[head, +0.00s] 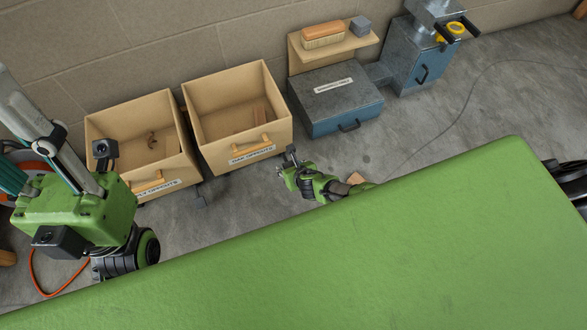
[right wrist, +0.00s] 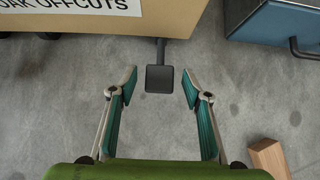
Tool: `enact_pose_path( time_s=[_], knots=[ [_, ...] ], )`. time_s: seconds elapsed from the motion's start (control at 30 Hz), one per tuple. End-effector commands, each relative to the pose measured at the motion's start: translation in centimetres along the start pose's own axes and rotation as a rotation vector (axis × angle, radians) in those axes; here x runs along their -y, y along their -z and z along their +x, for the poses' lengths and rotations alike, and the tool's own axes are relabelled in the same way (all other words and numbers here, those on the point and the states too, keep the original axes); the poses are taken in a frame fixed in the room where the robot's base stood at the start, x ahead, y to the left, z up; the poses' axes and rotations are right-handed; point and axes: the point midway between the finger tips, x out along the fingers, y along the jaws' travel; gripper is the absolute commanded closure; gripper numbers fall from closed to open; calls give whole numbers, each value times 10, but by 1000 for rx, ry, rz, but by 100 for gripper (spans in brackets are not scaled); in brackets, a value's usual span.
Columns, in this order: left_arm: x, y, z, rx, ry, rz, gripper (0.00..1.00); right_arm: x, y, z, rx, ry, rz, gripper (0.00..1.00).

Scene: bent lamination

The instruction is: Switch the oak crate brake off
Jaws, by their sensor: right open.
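The oak crate (head: 284,130) is an open tan wooden box with a wooden handle and an "OAK OFFCUTS" label. Its labelled front also shows in the right wrist view (right wrist: 170,18). A dark stem under that front ends in a flat black brake pedal (right wrist: 160,80). My right gripper (right wrist: 159,84) is open, and the pedal appears between its fingertips with a gap on both sides. I cannot tell their height difference. In the head view my right gripper (head: 287,164) is near the crate's front right corner. My left arm shows at the left, but its fingers do not.
A second crate (head: 178,176), labelled for ply offcuts, stands left of the oak crate. A blue-grey metal cabinet (head: 347,121) is to its right. A wood block (right wrist: 268,158) lies on the floor at right. A cable crosses the open floor further right.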

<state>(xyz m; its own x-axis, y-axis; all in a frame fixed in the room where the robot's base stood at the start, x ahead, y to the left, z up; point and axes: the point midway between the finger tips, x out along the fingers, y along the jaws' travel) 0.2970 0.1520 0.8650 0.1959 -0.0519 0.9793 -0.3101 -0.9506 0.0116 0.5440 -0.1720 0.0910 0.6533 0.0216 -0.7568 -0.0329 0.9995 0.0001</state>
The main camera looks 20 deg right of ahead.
Motion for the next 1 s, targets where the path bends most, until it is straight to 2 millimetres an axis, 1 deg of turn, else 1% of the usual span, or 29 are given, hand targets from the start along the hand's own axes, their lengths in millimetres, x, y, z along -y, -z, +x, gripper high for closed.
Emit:
enact_pose_path(
  time_s=[0.17, 0.37, 0.57, 1.0],
  knots=[
    [0, 0, 0, 1, 0, 0, 60, 2, -1, -10, 5, 2, 0, 56],
    [0, 0, 0, 1, 0, 0, 60, 0, 1, -28, -1, -3, -1, 56],
    [0, 0, 0, 1, 0, 0, 60, 0, 1, -50, 0, -2, -3, 56],
    [0, 0, 0, 1, 0, 0, 60, -1, 1, -104, -1, -3, -3, 56]
  ],
)
